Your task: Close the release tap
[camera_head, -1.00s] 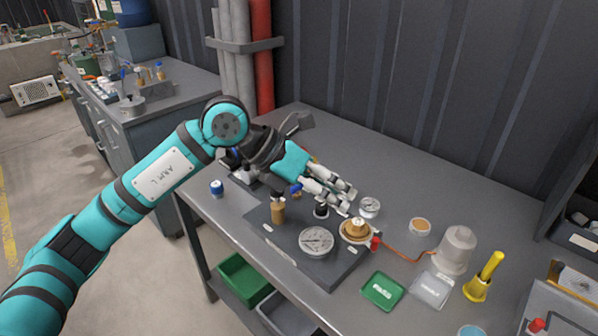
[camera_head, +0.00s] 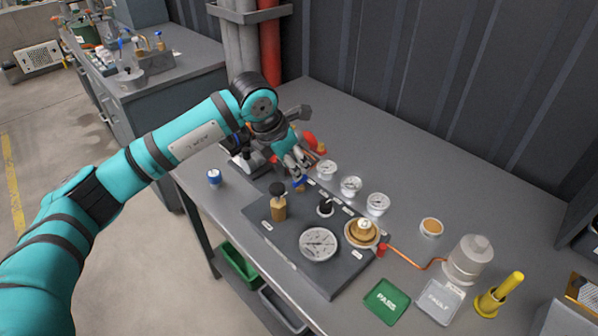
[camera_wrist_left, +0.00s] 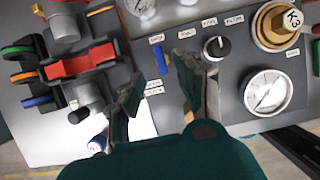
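My left gripper (camera_head: 296,162) points down over the back left of the dark pump board (camera_head: 335,276). In the left wrist view its two fingers (camera_wrist_left: 160,78) are apart with nothing held between them. A small blue tap handle (camera_head: 299,184), which looks like the release tap, is just below the fingertips. In the left wrist view the blue handle (camera_wrist_left: 149,54) lies ahead of the gap between the fingers, and I cannot tell whether they touch it. The tap's body is partly hidden by the fingers. My right gripper is not in view.
A black knob (camera_head: 325,207), a brass valve with a black top (camera_head: 278,205), a large gauge (camera_head: 319,244) and a brass cap (camera_head: 362,232) crowd the board. Small gauges (camera_head: 351,186) stand behind. A blue-capped bottle (camera_head: 214,177) stands left. The back right tabletop is clear.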

